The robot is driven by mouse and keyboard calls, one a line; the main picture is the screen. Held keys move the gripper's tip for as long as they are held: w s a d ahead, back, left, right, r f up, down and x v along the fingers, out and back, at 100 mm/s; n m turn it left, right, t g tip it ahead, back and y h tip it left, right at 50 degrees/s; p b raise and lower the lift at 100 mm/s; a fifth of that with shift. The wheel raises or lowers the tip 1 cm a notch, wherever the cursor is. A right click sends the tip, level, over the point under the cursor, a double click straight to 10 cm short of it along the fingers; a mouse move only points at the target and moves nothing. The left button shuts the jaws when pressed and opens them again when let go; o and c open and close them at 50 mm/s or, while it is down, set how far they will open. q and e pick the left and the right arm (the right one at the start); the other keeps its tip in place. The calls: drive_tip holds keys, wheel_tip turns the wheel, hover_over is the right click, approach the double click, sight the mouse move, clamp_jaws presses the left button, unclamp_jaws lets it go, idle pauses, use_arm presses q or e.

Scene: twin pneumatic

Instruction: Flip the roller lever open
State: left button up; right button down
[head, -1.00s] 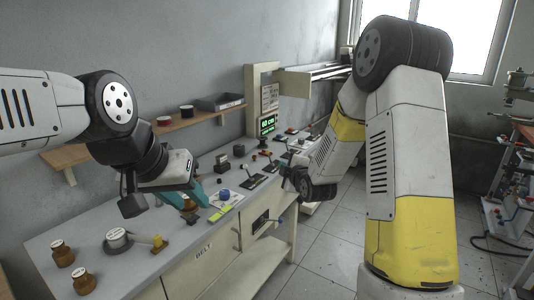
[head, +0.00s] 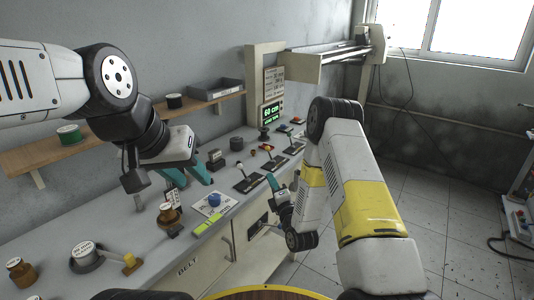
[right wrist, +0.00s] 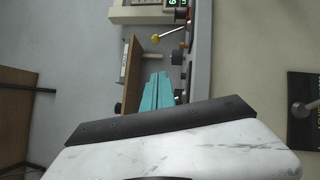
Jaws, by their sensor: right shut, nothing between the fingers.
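Several levers stand on the bench: a white-knobbed lever (head: 241,168) on a black plate, and another lever (head: 268,150) farther back. I cannot tell which is the roller lever. In the right wrist view a rod with a yellow knob (right wrist: 156,38) lies beyond the fingertips, apart from them. My right gripper (head: 271,179) is at the bench's front edge; its teal fingers are together and empty in the right wrist view (right wrist: 158,76). My left gripper (head: 194,183) hangs over the bench, its teal fingers apart, with nothing seen between them.
The bench (head: 62,240) carries brown jars, a tape roll and a blue knob (head: 214,199). A green display (head: 270,113) stands at the back. A wall shelf (head: 120,129) holds spools and a tray. The cabinet front has a black panel (right wrist: 303,108).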

drive_tip(key=shift+w, duration=0.1)
drive_tip(key=x, duration=1)
drive_tip(key=shift+w+r, duration=0.1)
drive_tip(key=shift+w+d+r, duration=0.3)
drive_tip(key=shift+w+d, duration=0.35)
drive_tip(key=shift+w, duration=0.3)
drive_tip(key=shift+w+d+r, duration=0.15)
drive_tip(key=shift+w+d, duration=0.1)
drive_tip(key=shift+w, duration=0.35)
drive_tip(key=shift+r, duration=0.15)
